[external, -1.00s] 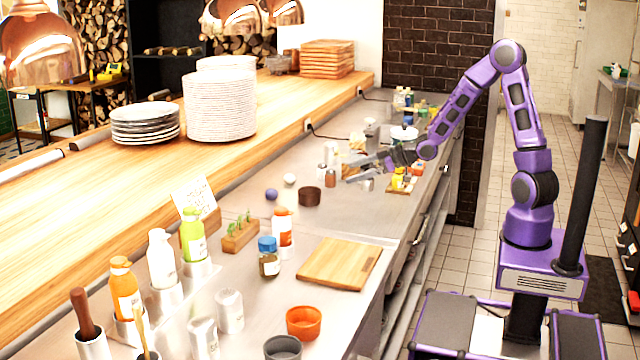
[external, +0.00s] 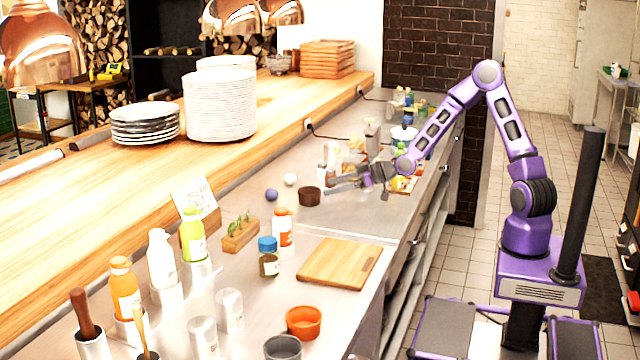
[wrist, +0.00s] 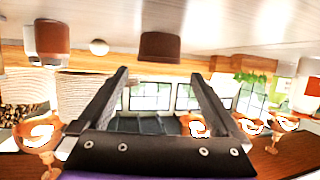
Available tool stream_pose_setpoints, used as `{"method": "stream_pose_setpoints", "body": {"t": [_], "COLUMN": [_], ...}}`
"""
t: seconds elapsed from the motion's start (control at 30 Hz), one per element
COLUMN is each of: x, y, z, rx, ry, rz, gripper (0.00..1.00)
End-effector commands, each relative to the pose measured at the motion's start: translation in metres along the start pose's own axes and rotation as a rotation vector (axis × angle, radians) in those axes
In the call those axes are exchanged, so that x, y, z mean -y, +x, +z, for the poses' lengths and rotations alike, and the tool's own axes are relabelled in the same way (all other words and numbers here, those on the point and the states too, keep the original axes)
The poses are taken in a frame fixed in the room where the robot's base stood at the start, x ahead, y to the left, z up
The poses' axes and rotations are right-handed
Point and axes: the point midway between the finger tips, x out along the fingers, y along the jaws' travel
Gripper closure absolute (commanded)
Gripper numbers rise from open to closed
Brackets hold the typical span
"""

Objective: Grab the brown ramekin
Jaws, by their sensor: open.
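The brown ramekin (external: 309,196) stands on the steel counter in the external view, between a blue ball and my gripper (external: 330,185). My gripper is open and empty, its fingers pointing left toward the ramekin, apart from it. In the wrist view, which looks upside down, the ramekin (wrist: 160,46) is at top centre, beyond and between the tips of my gripper (wrist: 157,75). Nothing hides the ramekin.
A blue ball (external: 271,195) and a white ball (external: 290,179) lie close behind the ramekin. Bottles and shakers crowd the counter behind my gripper. A cutting board (external: 340,263) and an orange ramekin (external: 303,322) are nearer the camera. Bare steel lies around the brown ramekin.

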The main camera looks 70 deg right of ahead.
Motion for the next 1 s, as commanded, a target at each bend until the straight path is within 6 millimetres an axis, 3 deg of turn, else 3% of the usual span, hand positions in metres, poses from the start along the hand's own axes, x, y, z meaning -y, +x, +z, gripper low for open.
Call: {"method": "stream_pose_setpoints", "body": {"t": [0.27, 0.53, 0.87, 1.0], "x": [-0.001, -0.001, -0.002, -0.002], "y": [0.022, 0.060, 0.067, 0.067], "z": [0.000, -0.003, -0.003, -0.003], "rx": [0.000, -0.001, 0.001, 0.001], "ry": [0.000, 0.000, -0.001, -0.001], "rz": [0.000, 0.000, 0.001, 0.001], "gripper": [0.00, 0.00, 0.00, 0.25]}}
